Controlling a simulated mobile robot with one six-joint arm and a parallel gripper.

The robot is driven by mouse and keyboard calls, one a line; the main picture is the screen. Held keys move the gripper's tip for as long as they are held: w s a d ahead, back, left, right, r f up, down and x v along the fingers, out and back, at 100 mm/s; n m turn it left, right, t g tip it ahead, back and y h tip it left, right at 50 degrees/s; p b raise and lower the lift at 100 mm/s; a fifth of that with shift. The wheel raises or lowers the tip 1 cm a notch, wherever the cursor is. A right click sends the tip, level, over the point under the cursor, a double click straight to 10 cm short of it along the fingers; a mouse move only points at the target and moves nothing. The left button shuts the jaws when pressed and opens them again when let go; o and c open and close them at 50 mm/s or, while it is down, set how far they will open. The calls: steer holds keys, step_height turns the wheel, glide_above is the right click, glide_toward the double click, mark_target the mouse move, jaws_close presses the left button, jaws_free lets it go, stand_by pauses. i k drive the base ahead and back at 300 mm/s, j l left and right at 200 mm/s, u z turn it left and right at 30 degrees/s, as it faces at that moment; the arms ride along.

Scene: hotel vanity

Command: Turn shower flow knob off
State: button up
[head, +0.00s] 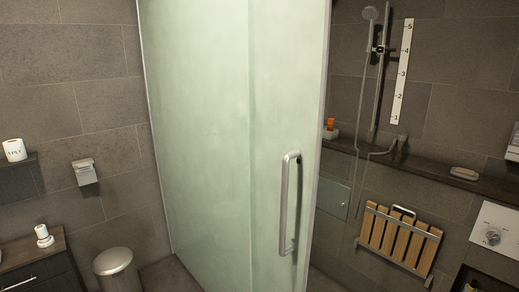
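A pale control panel (487,222) is on the wall at the far right edge of the head view, beyond the glass shower door. A small round knob (493,237) with markings around it shows on the panel. The panel is partly cut off by the picture edge. I cannot tell whether this knob is the flow knob, or its setting. My gripper is not in view.
A frosted glass door (215,130) with a metal handle (289,205) fills the middle. A folded slatted wooden seat (398,238) is left of the panel, below a ledge (425,174). A hand shower (371,14) hangs above. A bin (117,268) stands lower left.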

mark_target(491, 235)
steer(key=i+z, duration=0.1)
steer(key=z, duration=0.3)
steer(key=i+l+z, duration=0.1)
steer(key=z, duration=0.3)
steer(key=i+z, duration=0.1)
steer(key=z, duration=0.3)
steer(key=i+j+z, duration=0.1)
steer(key=z, duration=0.3)
steer(key=i, duration=2.1)
steer(key=k+u, duration=0.15)
steer(key=u, duration=0.35)
steer(key=k+j+u, duration=0.1)
steer(key=u, duration=0.4)
steer(key=k+j+u, duration=0.1)
steer(key=u, duration=0.4)
steer(key=k+j+u, duration=0.15)
steer(key=u, duration=0.35)
steer(key=j+u, duration=0.25)
steer(key=u, duration=0.25)
steer(key=k+j+u, duration=0.1)
steer(key=j+u, duration=0.15)
steer(key=u, duration=0.25)
steer(key=z, duration=3.45)
